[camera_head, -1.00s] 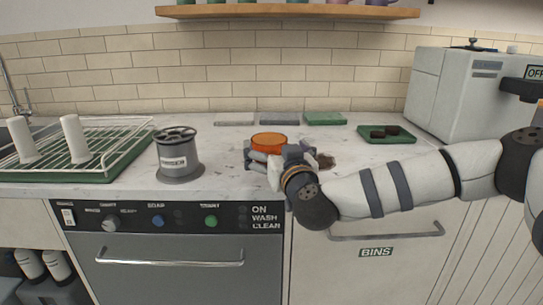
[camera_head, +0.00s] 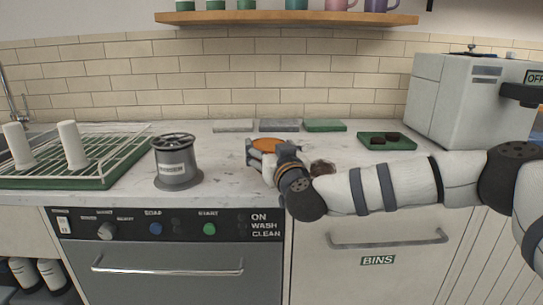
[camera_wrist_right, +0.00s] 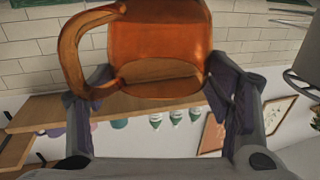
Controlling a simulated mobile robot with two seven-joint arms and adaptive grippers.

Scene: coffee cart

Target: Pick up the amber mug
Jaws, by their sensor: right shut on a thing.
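The amber mug (camera_head: 268,144) shows as an orange rim above my right gripper (camera_head: 264,160), over the middle of the counter; the gripper hides its lower part. In the right wrist view the mug (camera_wrist_right: 165,45) fills the upper middle, its see-through handle at the left. My right gripper's dark fingers (camera_wrist_right: 160,100) lie on both sides of the mug, shut on it. I cannot tell whether the mug's base touches the counter. My left gripper is in neither view.
A grey labelled rinser (camera_head: 176,163) stands left of the mug, near a dish rack (camera_head: 100,165). Cloths (camera_head: 279,125) lie behind. A green tray (camera_head: 405,144) with dark items and a pale machine (camera_head: 450,95) are at the right. A brown patch (camera_head: 322,168) lies beside my gripper.

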